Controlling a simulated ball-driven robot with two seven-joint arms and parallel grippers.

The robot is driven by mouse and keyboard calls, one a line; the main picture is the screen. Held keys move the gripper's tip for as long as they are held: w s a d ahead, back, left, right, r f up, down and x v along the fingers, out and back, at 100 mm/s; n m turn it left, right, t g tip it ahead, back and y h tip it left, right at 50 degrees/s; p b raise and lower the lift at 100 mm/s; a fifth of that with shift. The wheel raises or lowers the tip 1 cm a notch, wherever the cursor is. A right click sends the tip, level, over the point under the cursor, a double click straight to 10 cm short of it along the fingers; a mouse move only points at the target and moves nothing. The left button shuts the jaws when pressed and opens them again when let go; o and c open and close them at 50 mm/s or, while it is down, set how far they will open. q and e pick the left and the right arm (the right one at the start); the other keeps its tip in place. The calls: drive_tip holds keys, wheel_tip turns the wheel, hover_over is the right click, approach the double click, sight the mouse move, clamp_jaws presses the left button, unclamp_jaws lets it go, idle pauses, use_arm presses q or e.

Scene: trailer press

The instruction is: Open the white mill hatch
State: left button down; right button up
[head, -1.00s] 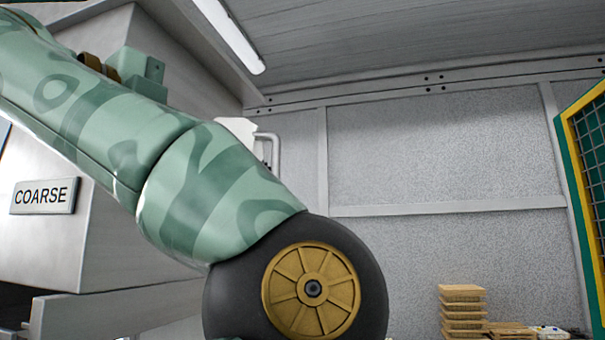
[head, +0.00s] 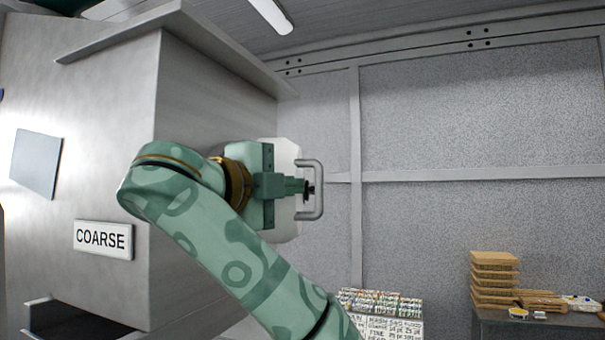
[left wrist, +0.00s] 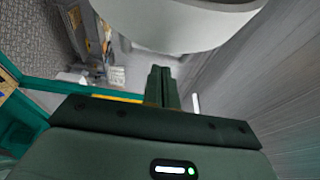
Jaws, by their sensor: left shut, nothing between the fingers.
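The white mill hatch (head: 287,160) shows on the right side of the grey mill, partly hidden behind my left gripper. Its grey U-shaped handle (head: 319,190) sticks out to the right. My left gripper (head: 306,188) is shut and empty, its fingertips by the handle in the picture; I cannot tell whether they touch it. In the left wrist view the shut fingers (left wrist: 162,84) point away below a large pale rounded surface (left wrist: 180,22), which may be the hatch. My right gripper is not in view.
The mill body (head: 205,95) carries a COARSE sign (head: 103,239). A rack of small labelled packets (head: 380,303) stands low in the middle. A stack of brown boards (head: 494,275) lies on a table (head: 540,325) at right. The space right of the handle looks clear.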

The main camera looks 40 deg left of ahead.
sight(315, 192)
use_arm(q)
drive_tip(key=w, duration=0.3)
drive_tip(key=shift+w+d+f, duration=0.1)
drive_tip(key=shift+w+f, duration=0.05)
drive_tip(key=shift+f, duration=0.25)
drive_tip(key=shift+w+a, duration=0.15)
drive_tip(key=shift+a, duration=0.05)
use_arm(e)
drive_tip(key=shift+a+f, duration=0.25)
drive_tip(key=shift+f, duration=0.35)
use_arm(q)
drive_tip(key=shift+d, duration=0.1)
